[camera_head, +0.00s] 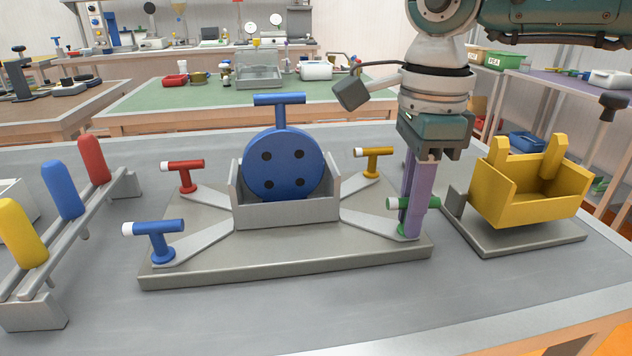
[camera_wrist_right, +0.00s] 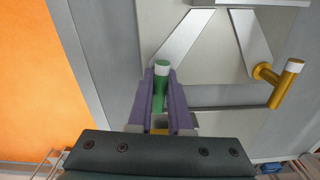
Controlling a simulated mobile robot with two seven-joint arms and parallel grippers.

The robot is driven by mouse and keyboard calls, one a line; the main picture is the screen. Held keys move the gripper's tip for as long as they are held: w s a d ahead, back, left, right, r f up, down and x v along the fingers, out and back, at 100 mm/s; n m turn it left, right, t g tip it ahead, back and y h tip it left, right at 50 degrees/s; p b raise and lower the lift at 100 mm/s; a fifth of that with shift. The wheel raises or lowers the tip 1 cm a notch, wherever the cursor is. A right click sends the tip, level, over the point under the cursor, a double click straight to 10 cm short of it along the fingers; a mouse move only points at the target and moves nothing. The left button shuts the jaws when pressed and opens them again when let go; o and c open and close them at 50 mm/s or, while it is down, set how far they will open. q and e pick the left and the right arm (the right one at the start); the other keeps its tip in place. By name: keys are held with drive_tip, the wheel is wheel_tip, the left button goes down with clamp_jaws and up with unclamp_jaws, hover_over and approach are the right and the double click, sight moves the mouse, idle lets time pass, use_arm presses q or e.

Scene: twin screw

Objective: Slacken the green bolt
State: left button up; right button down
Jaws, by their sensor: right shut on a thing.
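The green bolt (camera_head: 399,203) stands at the front right corner of the grey base plate (camera_head: 290,262), with a white-tipped T-handle. My right gripper (camera_head: 414,228) points straight down over it, with purple fingers on either side. In the right wrist view the green handle (camera_wrist_right: 161,90) lies between the two purple fingers (camera_wrist_right: 160,98), its white end facing away from the wrist. The right gripper is shut on the green bolt. The fingers hide most of the bolt's shaft. My left gripper is not in view.
A blue disc (camera_head: 283,163) stands in the central grey holder. Red (camera_head: 183,175), blue (camera_head: 153,237) and yellow (camera_head: 374,160) bolts sit at the other corners. A yellow box (camera_head: 524,195) stands close at right. A rack (camera_head: 85,220) with coloured handles stands at left.

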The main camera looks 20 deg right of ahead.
drive_tip(key=shift+f+n+b, duration=0.1)
drive_tip(key=shift+n+b, duration=0.5)
drive_tip(key=shift+n, duration=0.9)
drive_tip(key=c, duration=0.8)
unclamp_jaws()
drive_tip(key=shift+c, duration=0.2)
drive_tip(key=shift+r, duration=0.2)
wheel_tip(320, 180, up, 10)
drive_tip(key=shift+f, duration=0.15)
